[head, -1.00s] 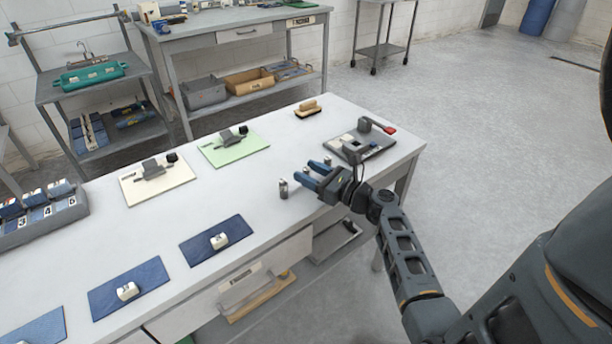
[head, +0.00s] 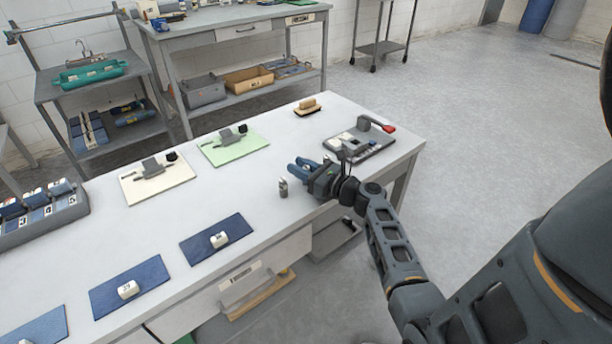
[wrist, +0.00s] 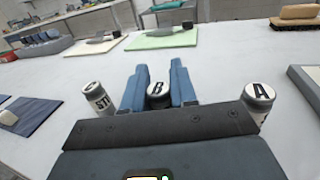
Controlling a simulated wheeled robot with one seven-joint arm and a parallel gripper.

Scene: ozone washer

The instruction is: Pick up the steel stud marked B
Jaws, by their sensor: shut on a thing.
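The steel stud marked B (wrist: 158,90) stands between my blue gripper fingers (wrist: 158,88) in the wrist view, its white lettered cap facing up. The fingers are shut on its sides. Whether its base is off the bench is hidden. The stud marked A (wrist: 258,92) is just right of the fingers. Another steel stud (wrist: 98,98), with partly readable side lettering, stands to the left. It also shows in the head view (head: 283,188), left of my gripper (head: 296,168). Studs B and A cannot be made out in the head view.
A grey fixture (head: 360,143) with a red-tipped lever sits beyond my gripper. A brush (head: 308,107) lies at the bench's far edge. Green (head: 235,148) and cream (head: 157,180) plates are further left, blue mats (head: 217,239) in front. The bench middle is clear.

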